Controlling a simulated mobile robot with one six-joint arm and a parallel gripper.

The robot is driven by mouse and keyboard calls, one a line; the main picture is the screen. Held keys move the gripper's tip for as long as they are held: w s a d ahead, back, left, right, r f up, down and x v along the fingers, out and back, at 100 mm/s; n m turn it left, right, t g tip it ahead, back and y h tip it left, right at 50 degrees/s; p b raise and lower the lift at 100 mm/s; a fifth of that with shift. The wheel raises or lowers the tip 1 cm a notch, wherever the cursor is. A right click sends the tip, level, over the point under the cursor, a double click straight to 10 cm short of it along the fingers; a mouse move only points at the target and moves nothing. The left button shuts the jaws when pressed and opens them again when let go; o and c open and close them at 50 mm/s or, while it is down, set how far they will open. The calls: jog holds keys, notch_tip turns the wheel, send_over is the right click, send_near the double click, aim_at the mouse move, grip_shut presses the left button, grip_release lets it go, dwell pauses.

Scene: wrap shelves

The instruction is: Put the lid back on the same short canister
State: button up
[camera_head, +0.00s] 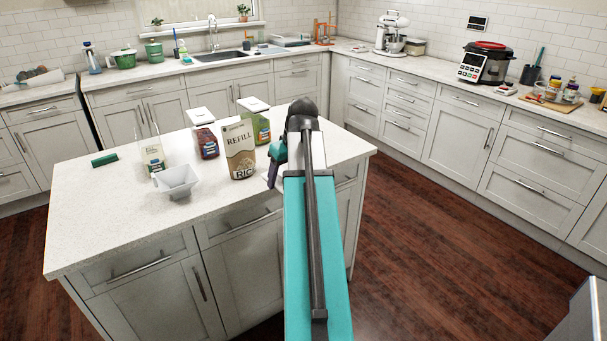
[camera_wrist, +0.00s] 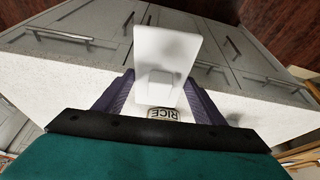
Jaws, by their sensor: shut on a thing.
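In the wrist view my gripper (camera_wrist: 160,88) has its purple fingers closed on the raised grip of a flat white square lid (camera_wrist: 168,48). A piece with the word RICE (camera_wrist: 165,113) shows upside down just below the lid; I cannot tell whether it is a canister or the refill bag. In the head view my gripper (camera_head: 273,167) is at the island's right side, mostly behind my arm, to the right of the rice refill bag (camera_head: 239,150).
On the island (camera_head: 100,215), a red-labelled canister (camera_head: 206,141) and a green-labelled canister (camera_head: 261,127) with white lids stand behind the bag. The front left counter is clear.

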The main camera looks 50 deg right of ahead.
jog(key=w+a+n, duration=0.1)
jog(key=w+a, duration=0.6)
jog(key=a, duration=0.5)
jog(key=w+a+n, duration=0.1)
jog(key=w+a, duration=0.5)
jog(key=a, duration=0.5)
jog(key=w+a+n+y, duration=0.1)
jog(key=w+a, duration=0.2)
jog(key=a, duration=2)
jog(key=shift+a+t, duration=0.25)
jog(key=shift+t, duration=0.05)
jog(key=shift+s+f, duration=0.1)
